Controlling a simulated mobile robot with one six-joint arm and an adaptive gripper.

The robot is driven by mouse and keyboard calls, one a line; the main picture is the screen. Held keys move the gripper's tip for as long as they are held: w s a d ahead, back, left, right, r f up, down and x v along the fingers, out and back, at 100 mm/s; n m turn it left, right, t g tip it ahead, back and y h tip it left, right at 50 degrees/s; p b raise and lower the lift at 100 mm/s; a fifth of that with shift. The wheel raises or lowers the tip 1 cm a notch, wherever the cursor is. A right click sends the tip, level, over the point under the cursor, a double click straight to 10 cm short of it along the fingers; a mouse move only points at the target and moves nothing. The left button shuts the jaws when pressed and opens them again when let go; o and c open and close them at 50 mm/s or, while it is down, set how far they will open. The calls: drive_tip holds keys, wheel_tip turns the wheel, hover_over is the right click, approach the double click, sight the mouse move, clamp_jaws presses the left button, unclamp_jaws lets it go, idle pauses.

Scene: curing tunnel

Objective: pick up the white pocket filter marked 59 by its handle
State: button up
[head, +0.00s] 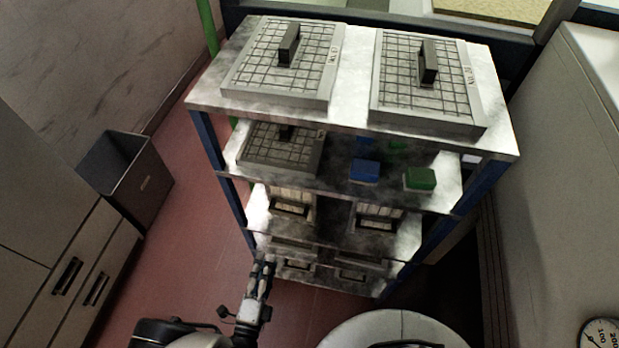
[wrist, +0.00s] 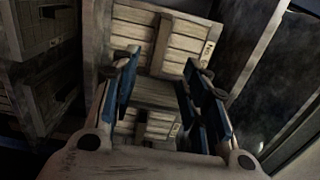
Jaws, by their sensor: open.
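My gripper (head: 262,270) is open and empty at the lower left front of the rack in the head view. In the wrist view its blue-padded fingers (wrist: 163,76) stand apart, in front of pale slatted panels. The upper panel (wrist: 185,60) has a dark upright bar like a handle (wrist: 162,42) and a small mark at its right edge, too small to read. Another pale panel (wrist: 160,127) shows lower down, partly between the fingers. I cannot read 59 on anything, so I cannot tell which is the named filter.
The metal rack (head: 353,65) carries two gridded filters (head: 262,75) (head: 405,90) with dark handles on top. Below are another gridded filter (head: 265,155), a blue block (head: 365,170) and a green block (head: 420,179). A dark bin (head: 140,180) stands left; red floor between is clear.

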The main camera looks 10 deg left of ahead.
drive_tip(key=b, duration=0.2)
approach(279, 213)
drive_tip(key=w, duration=0.5)
drive_tip(key=shift+w+d+b, duration=0.2)
drive_tip(key=shift+w+b, duration=0.05)
drive_tip(key=shift+w, duration=1.15)
drive_tip(key=shift+w+d+b, duration=0.2)
drive_tip(key=shift+w+b, duration=0.05)
drive_tip(key=shift+w, duration=1.15)
drive_tip(key=shift+c, duration=0.3)
clamp_jaws()
